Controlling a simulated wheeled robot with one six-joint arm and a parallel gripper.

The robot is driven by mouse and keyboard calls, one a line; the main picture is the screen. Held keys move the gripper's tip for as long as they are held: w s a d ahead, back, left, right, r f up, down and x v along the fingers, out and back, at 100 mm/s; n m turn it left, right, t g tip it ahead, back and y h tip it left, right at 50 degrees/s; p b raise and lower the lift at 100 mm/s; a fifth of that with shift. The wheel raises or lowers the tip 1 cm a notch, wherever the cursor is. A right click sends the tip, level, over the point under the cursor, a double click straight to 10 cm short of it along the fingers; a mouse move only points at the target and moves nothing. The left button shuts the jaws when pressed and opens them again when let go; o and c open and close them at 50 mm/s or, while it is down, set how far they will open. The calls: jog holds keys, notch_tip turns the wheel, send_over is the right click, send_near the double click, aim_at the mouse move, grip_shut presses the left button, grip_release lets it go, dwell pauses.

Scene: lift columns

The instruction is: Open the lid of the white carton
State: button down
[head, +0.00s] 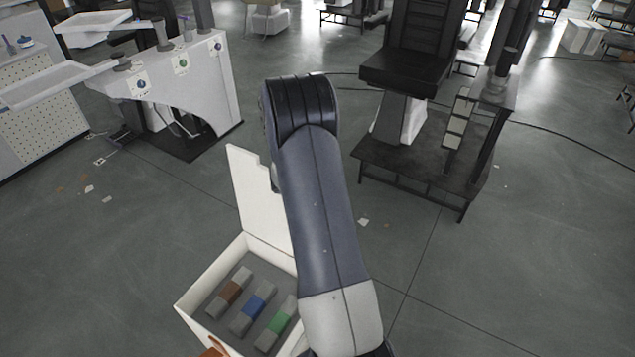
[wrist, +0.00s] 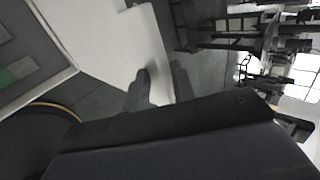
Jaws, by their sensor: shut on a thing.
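The white carton (head: 190,297) is at the bottom of the head view, left of my arm. Its lid (head: 253,196) stands raised at the far side, so the inside is open to view. In the wrist view the lid (wrist: 105,45) is a white panel that runs in between the fingers of my gripper (wrist: 160,84), which is shut on its edge. The carton's inside also shows at the left of the wrist view. In the head view my arm hides the gripper and the right part of the lid and carton.
Grey blocks with a brown, a blue (head: 253,307) and a green band lie in the carton. A white workstation (head: 190,85) stands at the back left. A dark platform with a column (head: 415,165) stands at the back right. Bare floor lies between them.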

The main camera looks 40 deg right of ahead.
jog(key=shift+s+a+f, duration=0.15)
jog(key=shift+s+f, duration=0.1)
jog(key=shift+f, duration=0.2)
jog(key=c, duration=1.5)
grip_release()
jog(key=shift+o, duration=0.7)
jog(key=shift+w, duration=0.1)
jog(key=shift+r, duration=0.15)
jog(key=shift+r, duration=0.15)
jog(key=v, duration=1)
jog(key=shift+a+r, duration=0.15)
jog(key=shift+a, duration=0.1)
